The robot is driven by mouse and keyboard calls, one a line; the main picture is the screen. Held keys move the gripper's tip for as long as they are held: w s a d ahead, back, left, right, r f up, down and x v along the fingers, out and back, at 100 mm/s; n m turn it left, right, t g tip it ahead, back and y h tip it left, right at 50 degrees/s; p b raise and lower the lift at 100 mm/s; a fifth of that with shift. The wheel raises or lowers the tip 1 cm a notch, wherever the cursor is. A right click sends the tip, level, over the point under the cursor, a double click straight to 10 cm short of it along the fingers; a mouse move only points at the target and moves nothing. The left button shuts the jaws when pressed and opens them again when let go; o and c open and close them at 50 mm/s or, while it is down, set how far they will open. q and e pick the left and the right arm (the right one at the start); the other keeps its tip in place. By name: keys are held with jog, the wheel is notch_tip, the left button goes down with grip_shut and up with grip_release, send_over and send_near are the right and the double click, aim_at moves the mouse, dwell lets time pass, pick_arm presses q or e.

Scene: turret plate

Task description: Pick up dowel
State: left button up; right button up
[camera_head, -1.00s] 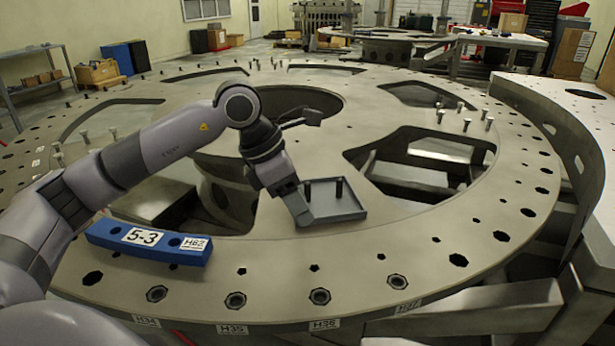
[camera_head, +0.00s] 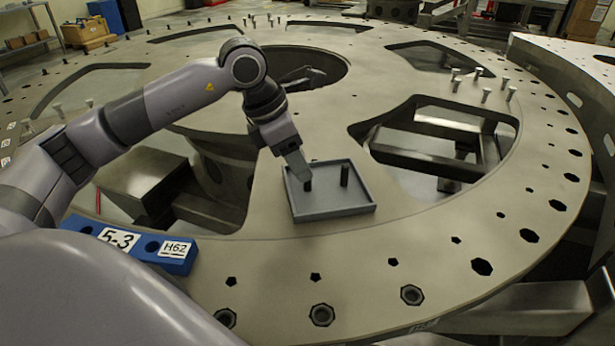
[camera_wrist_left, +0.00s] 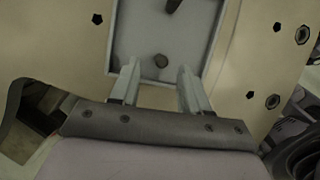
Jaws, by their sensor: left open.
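A shallow grey tray (camera_head: 335,213) lies on the big metal turret plate. Two dark upright dowels stand in it, a left one (camera_head: 307,184) and a right one (camera_head: 344,175). My left gripper (camera_head: 302,176) reaches down over the tray's left part, close to the left dowel. In the left wrist view my gripper (camera_wrist_left: 158,76) is open and empty. One dowel (camera_wrist_left: 161,61) shows just beyond the gap between its fingertips, and the other dowel (camera_wrist_left: 173,5) is at the top edge. My right gripper is not in view.
A blue block (camera_head: 140,245) labelled 5-3 lies at the left on the turret plate (camera_head: 270,265). The plate has large cutouts and several bolt holes. Several upright bolts (camera_head: 480,75) stand at the back right. The plate in front of the tray is clear.

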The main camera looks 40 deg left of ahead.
aim_at(307, 190)
pick_arm(q)
jog(key=x, duration=0.3)
jog(key=shift+w+d+f, duration=0.15)
jog(key=shift+d+f, duration=0.05)
jog(key=shift+f, duration=0.3)
jog(key=shift+w, duration=0.1)
grip_shut()
jog(key=shift+r, duration=0.15)
